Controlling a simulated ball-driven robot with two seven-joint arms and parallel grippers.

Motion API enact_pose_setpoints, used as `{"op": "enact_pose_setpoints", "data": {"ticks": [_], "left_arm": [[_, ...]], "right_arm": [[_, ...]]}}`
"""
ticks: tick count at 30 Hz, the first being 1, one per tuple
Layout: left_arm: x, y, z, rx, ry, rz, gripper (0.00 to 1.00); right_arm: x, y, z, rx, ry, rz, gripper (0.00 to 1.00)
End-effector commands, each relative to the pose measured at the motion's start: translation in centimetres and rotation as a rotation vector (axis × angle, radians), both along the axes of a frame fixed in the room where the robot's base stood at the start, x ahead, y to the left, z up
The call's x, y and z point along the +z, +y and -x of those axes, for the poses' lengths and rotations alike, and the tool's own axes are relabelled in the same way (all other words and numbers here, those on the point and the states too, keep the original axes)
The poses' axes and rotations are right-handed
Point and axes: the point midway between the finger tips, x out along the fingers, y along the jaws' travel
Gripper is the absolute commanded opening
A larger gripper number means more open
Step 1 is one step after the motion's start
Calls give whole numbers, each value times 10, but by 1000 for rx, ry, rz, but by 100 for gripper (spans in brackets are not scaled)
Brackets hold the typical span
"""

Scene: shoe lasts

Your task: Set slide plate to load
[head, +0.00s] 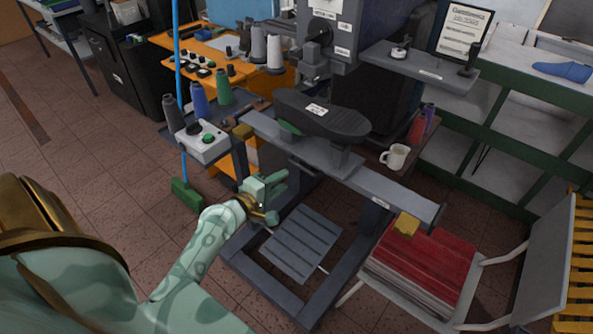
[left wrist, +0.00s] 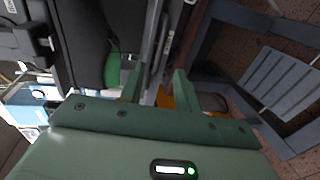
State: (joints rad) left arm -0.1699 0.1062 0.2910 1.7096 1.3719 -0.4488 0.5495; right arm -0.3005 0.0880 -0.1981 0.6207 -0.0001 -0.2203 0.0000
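The slide plate appears to be the long grey bar (head: 385,186) running across the front of the dark machine, with a small label near its right end. A black shoe last (head: 325,115) with a white label sits above it on a grey block. Yellow blocks show at the left (head: 243,131) and right (head: 407,225) ends. My left gripper (head: 278,183) is in front of and below the bar, apart from it. Its two fingers stand apart with nothing between them in the left wrist view (left wrist: 158,85). My right gripper is out of view.
A control box (head: 203,142) with a green button stands at the left beside thread spools. A white mug (head: 395,157) stands right of the machine. A slatted grey footrest (head: 300,243) lies below. A chair with a red seat (head: 425,262) stands at the front right.

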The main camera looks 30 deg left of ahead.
Motion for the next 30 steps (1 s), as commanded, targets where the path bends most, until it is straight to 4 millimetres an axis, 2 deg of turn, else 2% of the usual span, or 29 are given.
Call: {"op": "enact_pose_setpoints", "data": {"ticks": [1, 3, 9, 14, 22, 23, 24, 26, 30], "left_arm": [[-3, -1, -14, 3, -3, 3, 32], [-7, -2, -30, 0, -2, 1, 32], [-15, -4, -62, 1, 0, 0, 32], [-17, -6, -73, 1, 1, -2, 32], [-17, -6, -74, -1, 2, -3, 32], [-17, -6, -74, -1, 2, -3, 27], [-17, -6, -74, -1, 2, -3, 16], [-17, -6, -74, -1, 2, -3, 0], [-17, -6, -74, -1, 2, -3, 0]], "right_arm": [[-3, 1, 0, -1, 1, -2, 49], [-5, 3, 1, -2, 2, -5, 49], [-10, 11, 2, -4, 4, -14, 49], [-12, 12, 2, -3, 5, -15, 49], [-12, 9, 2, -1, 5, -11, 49], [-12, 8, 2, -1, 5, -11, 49], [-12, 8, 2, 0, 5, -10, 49], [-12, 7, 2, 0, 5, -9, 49], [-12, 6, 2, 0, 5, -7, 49]]}}
